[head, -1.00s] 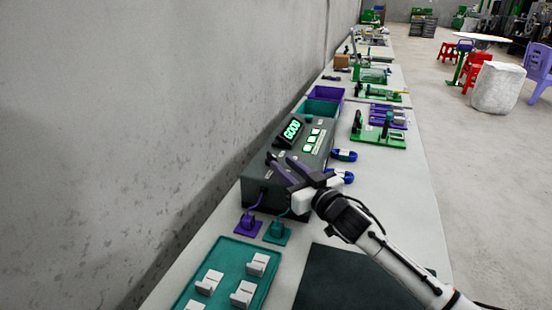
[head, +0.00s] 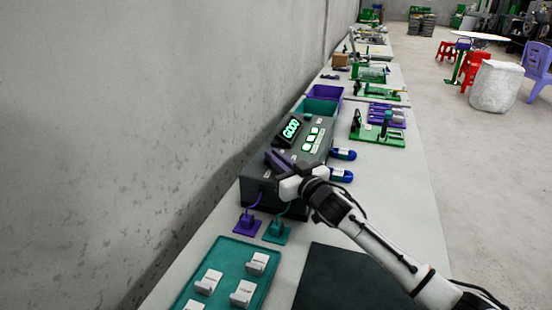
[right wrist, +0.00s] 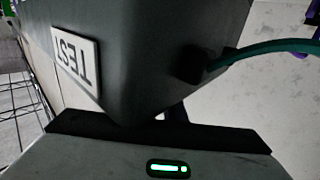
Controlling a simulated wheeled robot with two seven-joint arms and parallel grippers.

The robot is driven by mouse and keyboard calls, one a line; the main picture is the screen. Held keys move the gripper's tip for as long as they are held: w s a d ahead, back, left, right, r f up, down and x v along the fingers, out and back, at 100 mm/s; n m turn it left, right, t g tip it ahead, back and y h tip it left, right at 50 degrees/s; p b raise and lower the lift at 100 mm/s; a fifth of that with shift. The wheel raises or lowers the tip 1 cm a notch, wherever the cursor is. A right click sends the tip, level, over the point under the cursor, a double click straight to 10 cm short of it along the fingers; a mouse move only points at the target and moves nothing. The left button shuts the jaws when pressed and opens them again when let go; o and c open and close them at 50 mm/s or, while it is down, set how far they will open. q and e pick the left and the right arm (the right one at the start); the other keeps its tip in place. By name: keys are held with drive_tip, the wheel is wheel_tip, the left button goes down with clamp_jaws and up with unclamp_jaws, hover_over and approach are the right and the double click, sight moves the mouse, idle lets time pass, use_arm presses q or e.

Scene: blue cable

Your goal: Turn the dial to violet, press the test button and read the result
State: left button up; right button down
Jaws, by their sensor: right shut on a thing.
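The dark grey test box (head: 258,192) stands on the bench, with a lit green display (head: 291,128) that seems to read GOOD. Several lit green-white panels (head: 311,139) are beside the display. My right gripper (head: 278,160) is over the near part of the box top, its fingers close together and shut on what seems to be the dial, which they hide. In the right wrist view, a white TEST label (right wrist: 74,61) shows upside down on the box. The test button and the dial's colour setting cannot be made out. My left gripper is out of view.
A violet plug block (head: 247,224) and a teal plug block (head: 277,233) are cabled to the box's near end. A teal tray (head: 228,261) with white pieces lies nearer. Blue capsule-shaped things (head: 341,175) lie right of the box. A concrete wall (head: 150,120) runs along the left.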

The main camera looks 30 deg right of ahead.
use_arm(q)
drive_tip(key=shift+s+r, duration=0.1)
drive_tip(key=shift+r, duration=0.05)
